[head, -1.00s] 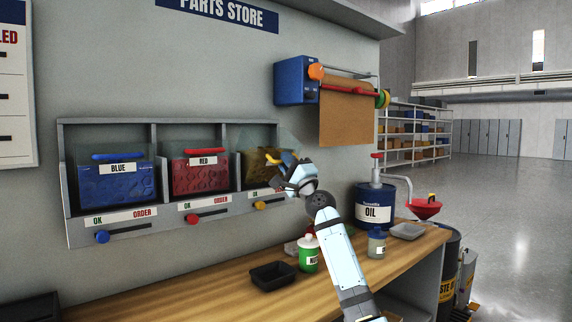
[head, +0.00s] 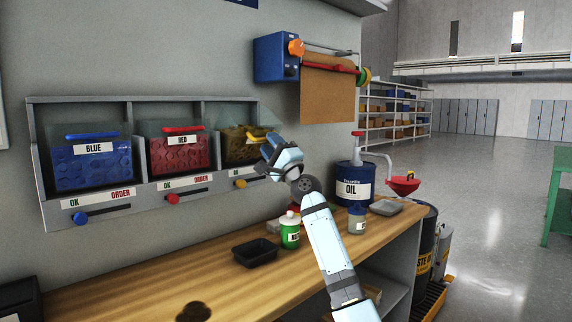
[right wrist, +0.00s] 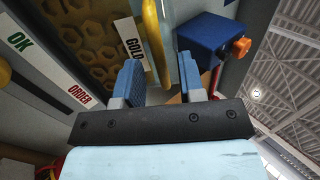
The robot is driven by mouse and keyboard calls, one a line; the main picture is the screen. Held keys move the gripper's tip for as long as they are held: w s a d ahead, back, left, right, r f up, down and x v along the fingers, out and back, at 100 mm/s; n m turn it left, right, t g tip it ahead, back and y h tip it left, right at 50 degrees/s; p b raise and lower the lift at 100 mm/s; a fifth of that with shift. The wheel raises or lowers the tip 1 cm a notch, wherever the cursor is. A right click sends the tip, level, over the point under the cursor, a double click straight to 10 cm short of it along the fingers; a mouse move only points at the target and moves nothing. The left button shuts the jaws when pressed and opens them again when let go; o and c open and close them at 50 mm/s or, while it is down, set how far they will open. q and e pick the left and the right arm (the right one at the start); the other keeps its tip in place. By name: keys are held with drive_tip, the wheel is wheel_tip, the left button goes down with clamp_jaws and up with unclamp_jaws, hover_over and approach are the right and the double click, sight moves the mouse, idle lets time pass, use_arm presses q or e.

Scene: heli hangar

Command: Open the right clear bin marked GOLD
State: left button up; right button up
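The clear bin with gold contents (head: 236,149) is the rightmost of the three bins in the grey wall rack. In the right wrist view its GOLD label (right wrist: 133,43) and upright-looking yellow handle (right wrist: 153,30) show close up. My right gripper (head: 264,150) is at the bin's right front and hides part of its face and handle. In the right wrist view its two blue fingers (right wrist: 160,72) are apart, with the yellow handle running between them in the picture. Whether they touch it I cannot tell. My left gripper is not in view.
The blue bin (head: 92,165) and red bin (head: 178,155) stand to the left. A slider strip with OK and ORDER runs below each. A blue paper-roll holder (head: 274,58) juts from the wall at the upper right. Bottles, a black tray (head: 256,253) and an oil drum (head: 353,184) stand on the workbench.

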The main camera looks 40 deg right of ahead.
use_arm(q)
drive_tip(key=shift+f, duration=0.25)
use_arm(e)
drive_tip(key=v, duration=1.1)
drive_tip(key=shift+s, duration=0.25)
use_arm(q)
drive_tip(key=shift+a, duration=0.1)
use_arm(e)
drive_tip(key=shift+f, duration=0.1)
